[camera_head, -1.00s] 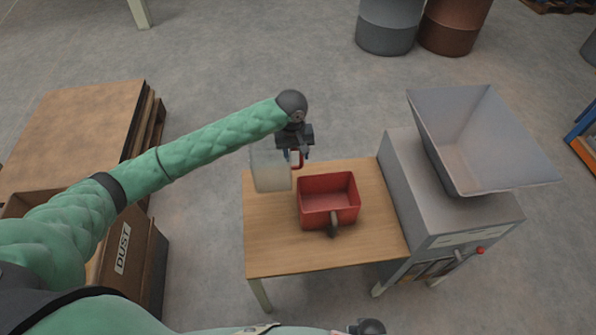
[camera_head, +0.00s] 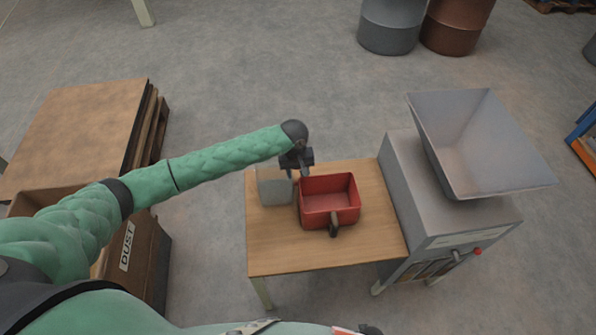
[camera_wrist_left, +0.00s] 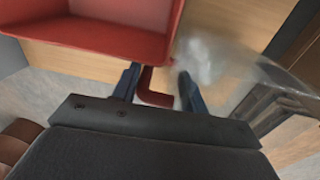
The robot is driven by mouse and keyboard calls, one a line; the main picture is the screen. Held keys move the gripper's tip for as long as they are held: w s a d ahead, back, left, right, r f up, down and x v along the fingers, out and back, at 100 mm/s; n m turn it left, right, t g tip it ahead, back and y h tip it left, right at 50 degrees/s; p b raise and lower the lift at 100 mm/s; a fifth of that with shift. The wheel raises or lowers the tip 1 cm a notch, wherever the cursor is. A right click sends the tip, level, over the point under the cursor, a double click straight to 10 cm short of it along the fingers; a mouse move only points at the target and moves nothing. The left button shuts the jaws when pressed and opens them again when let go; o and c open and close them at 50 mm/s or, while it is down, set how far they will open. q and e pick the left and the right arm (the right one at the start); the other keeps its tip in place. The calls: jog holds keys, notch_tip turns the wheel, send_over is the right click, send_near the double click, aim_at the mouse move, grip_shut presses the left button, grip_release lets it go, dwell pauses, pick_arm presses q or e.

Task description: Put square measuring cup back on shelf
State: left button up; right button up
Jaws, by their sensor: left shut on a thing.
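My left gripper (camera_head: 297,172) is over the back left of the small wooden table (camera_head: 285,245). In the left wrist view its blue fingers (camera_wrist_left: 160,88) are on either side of a red handle (camera_wrist_left: 155,92). A clear, square-sided cup (camera_head: 274,188) hangs from or stands by the gripper on its left, low over the tabletop. Whether its base touches the wood cannot be told. It shows blurred in the left wrist view (camera_wrist_left: 222,68). A red square box-like scoop (camera_head: 329,210) with a dark handle stands just right of the cup. My right gripper is not seen.
A grey machine with a hopper (camera_head: 480,140) adjoins the table's right side. A box marked DUST (camera_head: 128,247) and a stack of boards (camera_head: 75,130) stand at the left. Barrels (camera_head: 390,28) stand at the back. A blue and orange rack edge (camera_head: 585,140) shows far right.

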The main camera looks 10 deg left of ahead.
pick_arm(q)
jog(key=shift+f, duration=0.1)
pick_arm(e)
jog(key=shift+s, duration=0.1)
pick_arm(q)
jog(key=o, duration=1.4)
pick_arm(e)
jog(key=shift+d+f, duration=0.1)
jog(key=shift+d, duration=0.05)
pick_arm(q)
jog(key=shift+s+a+r+b, duration=0.15)
jog(key=shift+r+b, duration=0.35)
jog(key=shift+r, duration=1.55)
jog(key=shift+a+r+b, duration=0.1)
jog(key=shift+r+b, duration=0.4)
jog(key=shift+r, duration=1.5)
jog(key=shift+s+a+r+b, duration=0.15)
jog(key=shift+r+b, duration=0.35)
jog(key=shift+r, duration=1.55)
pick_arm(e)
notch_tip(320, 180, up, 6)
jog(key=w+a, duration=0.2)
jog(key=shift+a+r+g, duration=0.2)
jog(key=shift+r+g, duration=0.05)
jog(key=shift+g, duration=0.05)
